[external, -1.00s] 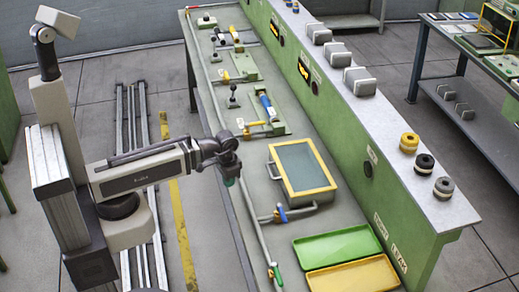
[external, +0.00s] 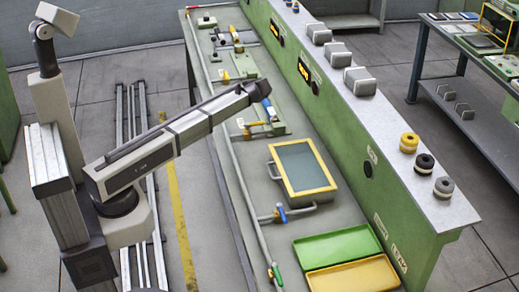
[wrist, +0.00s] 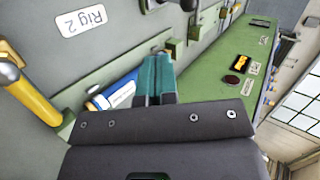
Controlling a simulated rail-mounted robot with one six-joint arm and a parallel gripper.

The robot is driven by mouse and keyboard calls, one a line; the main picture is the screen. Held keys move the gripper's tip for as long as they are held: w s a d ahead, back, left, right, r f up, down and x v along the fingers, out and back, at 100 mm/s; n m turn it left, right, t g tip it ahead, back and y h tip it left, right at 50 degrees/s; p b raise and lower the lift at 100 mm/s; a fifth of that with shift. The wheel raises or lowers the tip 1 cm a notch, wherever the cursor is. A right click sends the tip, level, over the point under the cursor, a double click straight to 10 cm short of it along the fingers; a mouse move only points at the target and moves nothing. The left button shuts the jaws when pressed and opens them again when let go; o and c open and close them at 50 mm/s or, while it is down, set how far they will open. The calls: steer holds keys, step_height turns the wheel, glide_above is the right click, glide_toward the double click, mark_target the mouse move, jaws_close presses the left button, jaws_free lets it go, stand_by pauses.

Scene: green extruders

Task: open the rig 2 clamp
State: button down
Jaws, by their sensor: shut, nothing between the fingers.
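A white "Rig 2" label (wrist: 80,22) lies on the grey bench top in the wrist view. Beside it is a green base strip (wrist: 105,78) with a blue and white cylinder (wrist: 118,92) on it. My gripper (wrist: 158,62) has teal fingers close together, shut and empty. Its tips are beside the cylinder's right end and over the strip; contact cannot be told. I cannot clearly make out the clamp, which may be behind my fingers. In the external view my arm's end covers the gripper and part of the rig, with the blue cylinder (external: 268,108) partly showing.
A yellow valve handle (wrist: 28,92) is at the left of the wrist view. A green panel (wrist: 240,70) with a lit display runs along the bench's right side. A yellow-framed tray (external: 305,170) and green and yellow trays (external: 338,245) are nearer on the bench.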

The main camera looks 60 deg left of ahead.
steer(key=shift+f, duration=0.1)
steer(key=a+r+b+x, duration=0.1)
steer(key=b+x, duration=0.4)
steer(key=x, duration=0.7)
steer(key=shift+a+r, duration=0.5)
steer(key=shift+a, duration=0.1)
steer(key=shift+r, duration=0.1)
